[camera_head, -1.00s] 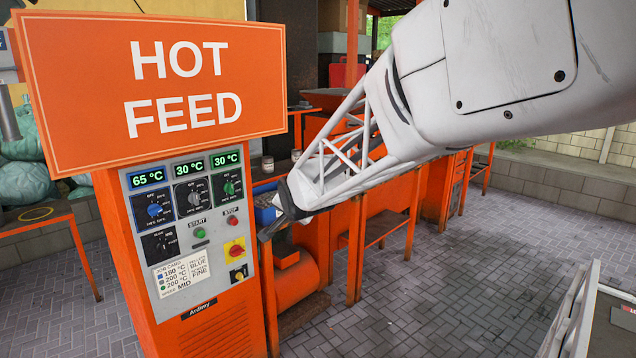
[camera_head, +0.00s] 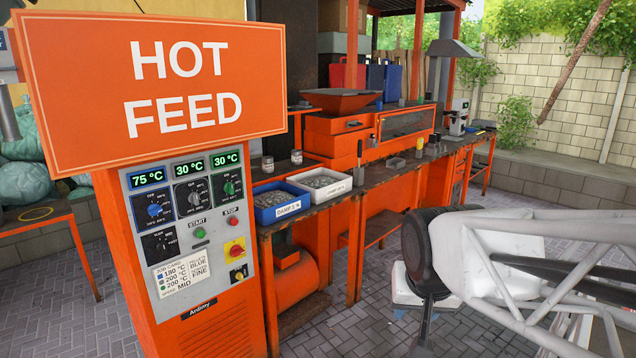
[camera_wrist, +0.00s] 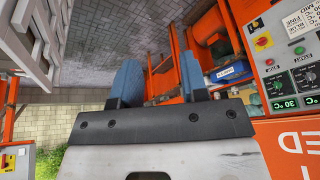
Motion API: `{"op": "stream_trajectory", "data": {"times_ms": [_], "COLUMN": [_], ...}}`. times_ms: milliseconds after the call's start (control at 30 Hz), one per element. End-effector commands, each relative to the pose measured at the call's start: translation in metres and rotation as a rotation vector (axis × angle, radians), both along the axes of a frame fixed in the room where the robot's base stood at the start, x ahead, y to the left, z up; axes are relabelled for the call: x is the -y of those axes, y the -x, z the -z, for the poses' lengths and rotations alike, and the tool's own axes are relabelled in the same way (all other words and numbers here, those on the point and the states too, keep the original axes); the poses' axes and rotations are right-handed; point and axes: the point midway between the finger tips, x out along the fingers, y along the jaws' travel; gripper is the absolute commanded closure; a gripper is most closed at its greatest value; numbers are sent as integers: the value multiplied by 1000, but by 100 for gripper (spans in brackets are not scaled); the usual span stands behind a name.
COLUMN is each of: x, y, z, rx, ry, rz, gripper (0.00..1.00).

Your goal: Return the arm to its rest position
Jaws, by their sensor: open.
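My gripper (camera_wrist: 158,80) shows in the wrist view with two blue-grey fingers spread apart and nothing between them. In the head view my arm comes in from the right edge, folded low at the lower right. A dark round joint and white lattice link show there. The orange control cabinet (camera_head: 225,330) stands at the left under a "HOT FEED" sign (camera_head: 150,85), clear of my arm. Its displays (camera_head: 187,167) read 75 °C, 30 °C and 30 °C. In the wrist view the control panel (camera_wrist: 290,75) is at the right edge, apart from the fingers.
A blue tray (camera_head: 282,203) and a white tray (camera_head: 320,184) of grey granules sit on the orange bench beside the cabinet. An orange machine with a hopper (camera_head: 342,100) stands behind. Brick paving (camera_head: 330,325) is open in front.

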Motion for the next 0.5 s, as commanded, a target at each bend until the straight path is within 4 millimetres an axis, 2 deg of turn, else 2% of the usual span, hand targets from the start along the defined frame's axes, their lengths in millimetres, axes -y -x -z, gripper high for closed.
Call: {"op": "stream_trajectory", "data": {"times_ms": [33, 200, 333, 500], "x": [7, 21, 26, 28], "y": [19, 70, 95, 108], "z": [3, 16, 23, 27], "rx": [-24, -110, -151, -176], "ry": [9, 33, 40, 43], "rz": [-9, -54, -79, -94], "gripper": [60, 60, 60, 60]}}
